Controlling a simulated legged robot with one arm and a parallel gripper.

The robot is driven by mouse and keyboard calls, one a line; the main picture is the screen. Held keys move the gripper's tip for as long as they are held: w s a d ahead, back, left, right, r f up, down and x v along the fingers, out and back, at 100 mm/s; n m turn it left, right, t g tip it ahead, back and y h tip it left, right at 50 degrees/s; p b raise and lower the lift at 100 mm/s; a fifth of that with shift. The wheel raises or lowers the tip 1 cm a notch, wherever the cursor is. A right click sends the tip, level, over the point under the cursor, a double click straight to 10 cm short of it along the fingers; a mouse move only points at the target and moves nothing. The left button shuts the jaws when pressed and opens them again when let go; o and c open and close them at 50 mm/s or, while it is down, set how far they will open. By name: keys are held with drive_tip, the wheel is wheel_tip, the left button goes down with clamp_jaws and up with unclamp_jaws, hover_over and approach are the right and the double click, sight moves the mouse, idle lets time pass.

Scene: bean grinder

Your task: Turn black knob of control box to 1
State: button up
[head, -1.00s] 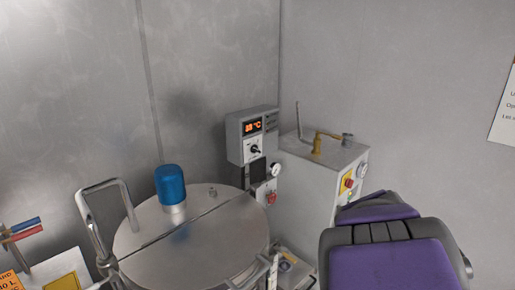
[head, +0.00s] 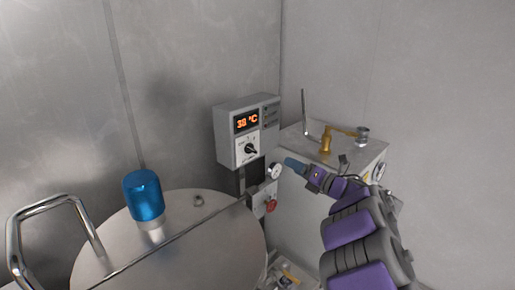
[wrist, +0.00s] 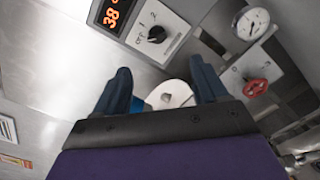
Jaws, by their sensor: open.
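The grey control box (head: 247,127) is on the wall, with an orange lit display (head: 247,121) and a black knob (head: 251,148) on a white plate. In the wrist view the black knob (wrist: 157,34) shows near the top, beside the marks OFF, 1 and 2. Its pointer is too small to read for certain. My gripper (head: 292,165) is to the right of the box and a little lower than the knob. In the wrist view its two blue-grey fingers (wrist: 162,85) are spread apart, with nothing between them, and the knob lies beyond their tips.
A pressure gauge (head: 275,170) and a red valve handle (head: 271,206) sit below the box. A round steel vessel (head: 170,245) with a blue-capped part (head: 143,195) stands at the lower left. A grey cabinet (head: 350,152) with brass fittings is behind my arm.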

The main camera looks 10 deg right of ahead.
sight(255, 150)
drive_tip(key=x, duration=0.5)
drive_tip(key=b+x, duration=0.1)
drive_tip(key=x, duration=0.5)
drive_tip(key=a+x, duration=0.1)
drive_tip(key=x, duration=0.4)
drive_tip(key=shift+s+a+f, duration=0.15)
drive_tip(key=shift+f, duration=0.05)
drive_tip(key=shift+w+a+r, duration=0.1)
drive_tip(key=shift+w+a, duration=0.05)
drive_tip(key=shift+w, duration=0.4)
drive_tip(key=shift+a, duration=0.1)
drive_tip(key=c, duration=1.1)
